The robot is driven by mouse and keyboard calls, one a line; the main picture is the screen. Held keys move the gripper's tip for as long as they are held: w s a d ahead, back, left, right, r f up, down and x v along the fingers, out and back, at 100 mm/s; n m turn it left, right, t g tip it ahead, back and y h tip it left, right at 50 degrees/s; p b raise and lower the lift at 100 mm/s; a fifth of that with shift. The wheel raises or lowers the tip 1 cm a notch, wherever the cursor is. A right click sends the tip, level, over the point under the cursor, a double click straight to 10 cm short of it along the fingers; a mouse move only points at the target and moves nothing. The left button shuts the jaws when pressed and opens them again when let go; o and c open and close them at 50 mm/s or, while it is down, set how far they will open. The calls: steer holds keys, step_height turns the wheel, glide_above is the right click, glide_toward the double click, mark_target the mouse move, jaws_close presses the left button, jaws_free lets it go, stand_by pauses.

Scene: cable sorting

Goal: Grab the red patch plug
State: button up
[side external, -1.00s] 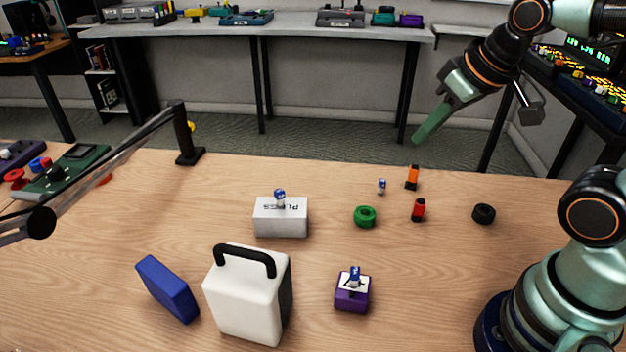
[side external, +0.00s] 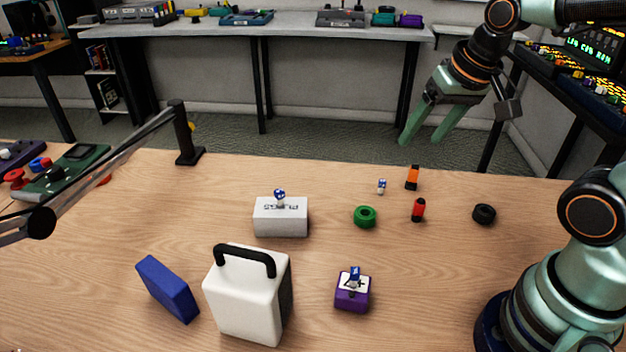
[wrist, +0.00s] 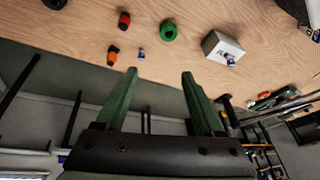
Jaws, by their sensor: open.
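The red patch plug (side external: 418,210) stands on the wooden table in the side view, with a dark part at its top or end. It also shows in the wrist view (wrist: 124,20), near the top edge. My gripper (side external: 422,140) is open and empty, with its two green fingers spread apart. It hangs above the far side of the table, apart from the plug. In the wrist view the fingers (wrist: 159,74) point toward the table, with nothing between them.
An orange plug (side external: 412,178), a small blue-and-white plug (side external: 381,186), a green ring (side external: 365,216) and a black ring (side external: 484,214) lie near the red plug.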

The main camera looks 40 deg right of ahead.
mark_target(421, 200)
steer(key=d+f+m+g, duration=0.1)
steer(key=d+f+m, duration=0.1)
steer(key=f+m, duration=0.3)
steer(key=w+d+f+m+g, duration=0.1)
steer(key=d+f+m+g, duration=0.1)
steer(key=f+m, duration=0.3)
steer(key=w+d+f+m+g, duration=0.1)
steer(key=d+f+m, duration=0.3)
steer(key=f+m, duration=0.1)
steer(key=shift+d+f, duration=0.1)
steer(key=shift+f, duration=0.35)
steer(key=shift+a+f, duration=0.15)
steer(key=shift+f, duration=1.25)
steer(key=shift+a+f, duration=0.1)
steer(key=shift+f, duration=1.25)
steer(key=shift+c, duration=0.3)
jaws_close()
steer(key=shift+r, duration=0.2)
